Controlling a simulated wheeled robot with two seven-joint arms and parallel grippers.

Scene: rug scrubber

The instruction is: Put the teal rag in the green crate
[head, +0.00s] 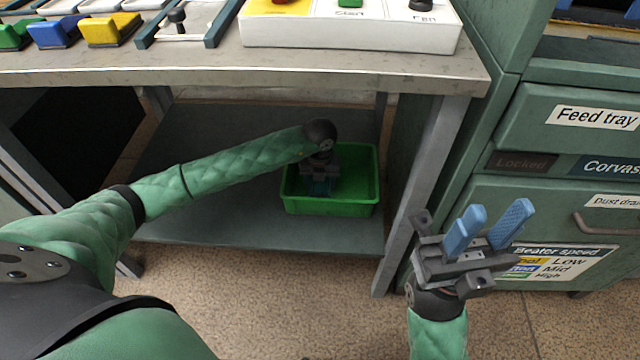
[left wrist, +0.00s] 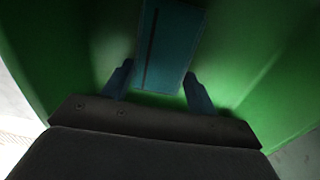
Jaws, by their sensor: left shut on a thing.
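The green crate (head: 332,207) stands on the lower shelf under the workbench. My left gripper (head: 319,187) reaches down inside it. In the left wrist view the teal rag (left wrist: 174,40), a flat rectangular piece with a dark stripe, sits between the two fingers of my left gripper (left wrist: 158,72), which is shut on it. Green crate walls (left wrist: 255,70) surround it there. Whether the rag touches the crate floor I cannot tell. In the head view the rag is mostly hidden by the gripper. My right gripper (head: 497,212) is open and empty, in front of the cabinet.
The bench top (head: 200,62) lies above the shelf (head: 220,215), and a grey bench leg (head: 425,190) stands right of the crate. A white button panel (head: 350,35) sits on the bench. A green cabinet (head: 560,215) with drawers is at the right. The shelf left of the crate is clear.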

